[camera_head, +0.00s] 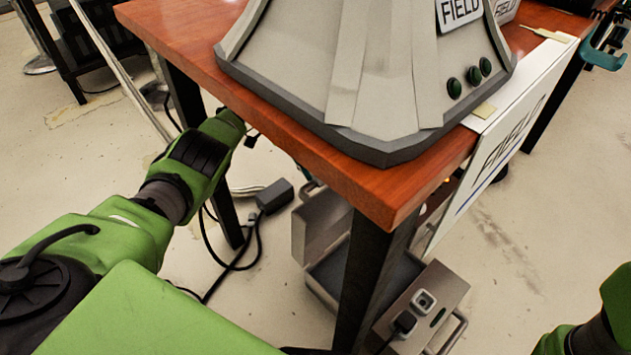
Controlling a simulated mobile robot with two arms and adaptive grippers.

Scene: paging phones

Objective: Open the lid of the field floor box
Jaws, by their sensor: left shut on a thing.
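The grey floor box (440,288) stands on the floor under the table corner, partly hidden by a table leg. Its lid (322,226) is raised and tilted up at the box's left side, showing a dark interior. A small handle (311,186) shows at the lid's top edge. My left gripper (252,138) reaches in from the left below the tabletop; the table edge hides most of its fingers. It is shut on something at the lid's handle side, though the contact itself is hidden. My right arm shows at the lower right corner; its gripper is out of view.
The orange wooden table (300,143) overhangs the box, with a dark leg (372,270) in front. A large grey FIELD device (380,75) stands on it. A white FIELD panel (500,140) hangs at the right edge. A black adapter (274,196) and cables lie left of the box.

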